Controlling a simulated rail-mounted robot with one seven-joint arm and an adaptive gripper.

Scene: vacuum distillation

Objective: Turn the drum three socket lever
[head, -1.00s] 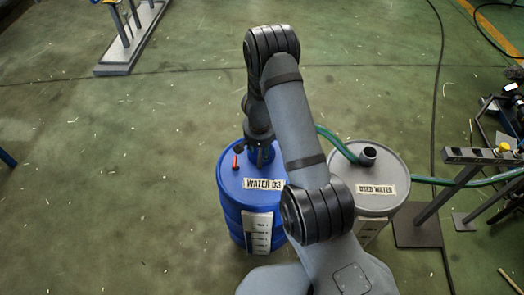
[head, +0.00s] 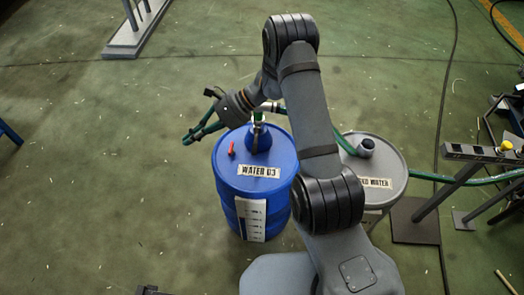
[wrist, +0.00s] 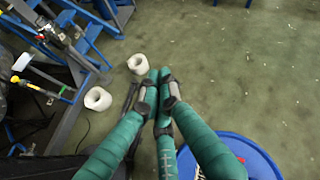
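The blue drum (head: 225,190), labelled WATER 03, stands upright on the floor left of my arm. A blue socket (head: 258,139) rises from its lid, with a green piece standing in it. A small red lever (head: 231,149) is on the lid, left of the socket. My gripper (head: 188,138) is left of the lever, apart from it, and points left. In the wrist view its teal fingers (wrist: 159,76) converge with their tips close together and nothing visible between them.
A grey drum (head: 398,187), with a partly hidden label, stands right of the blue one. A green hose (head: 440,179) runs to the right past a metal stand (head: 460,181). White rolls (wrist: 98,99) lie near blue framework in the wrist view. Floor left of the blue drum is clear.

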